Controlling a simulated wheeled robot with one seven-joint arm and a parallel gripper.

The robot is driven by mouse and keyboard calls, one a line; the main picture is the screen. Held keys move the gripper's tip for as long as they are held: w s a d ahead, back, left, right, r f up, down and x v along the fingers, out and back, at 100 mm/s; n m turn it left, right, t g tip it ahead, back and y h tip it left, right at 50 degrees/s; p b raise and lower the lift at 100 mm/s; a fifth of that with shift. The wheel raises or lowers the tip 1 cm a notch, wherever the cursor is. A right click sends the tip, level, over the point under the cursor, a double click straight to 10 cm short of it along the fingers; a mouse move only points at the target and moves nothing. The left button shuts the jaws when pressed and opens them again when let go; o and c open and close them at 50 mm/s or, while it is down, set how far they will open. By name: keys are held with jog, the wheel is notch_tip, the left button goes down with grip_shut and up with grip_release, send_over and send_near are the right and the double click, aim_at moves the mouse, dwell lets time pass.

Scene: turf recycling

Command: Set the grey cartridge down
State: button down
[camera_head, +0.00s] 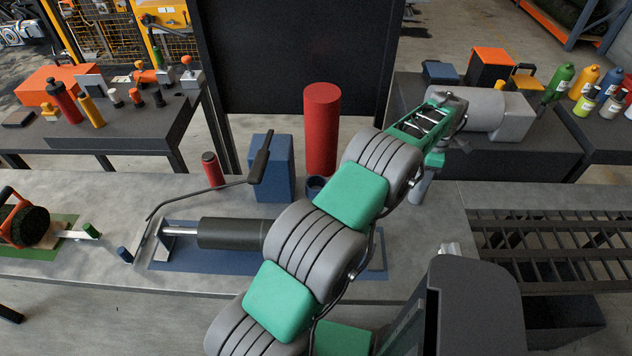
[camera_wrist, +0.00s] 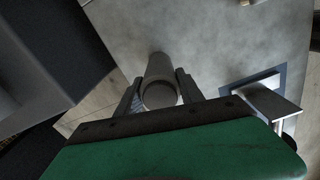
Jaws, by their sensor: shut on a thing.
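The grey cartridge (camera_wrist: 159,68) is a plain light cylinder, seen nearly end-on in the wrist view. My gripper (camera_wrist: 161,80) is shut on it, with one dark finger on each side. In the head view the cartridge (camera_head: 421,187) hangs below my gripper (camera_head: 433,163), pointing down and slightly tilted, over the back of the bench's right part. The grey bench top (camera_wrist: 215,40) lies beyond it in the wrist view. The cartridge's far end shows against the bench, but I cannot tell whether it touches. My arm hides part of the bench.
A tall red cylinder (camera_head: 321,130) and a blue block (camera_head: 273,170) stand left of my arm. A dark roller (camera_head: 230,233) lies on a blue mat (camera_head: 185,262). A slatted rack (camera_head: 550,240) is at the right. Bare bench (camera_head: 440,215) shows between rack and arm.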

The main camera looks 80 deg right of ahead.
jog(key=shift+f, duration=0.3)
jog(key=shift+c, duration=1.8)
grip_release()
notch_tip(320, 180, up, 8)
jog(key=shift+f+b, duration=0.1)
jog(key=shift+b, duration=1)
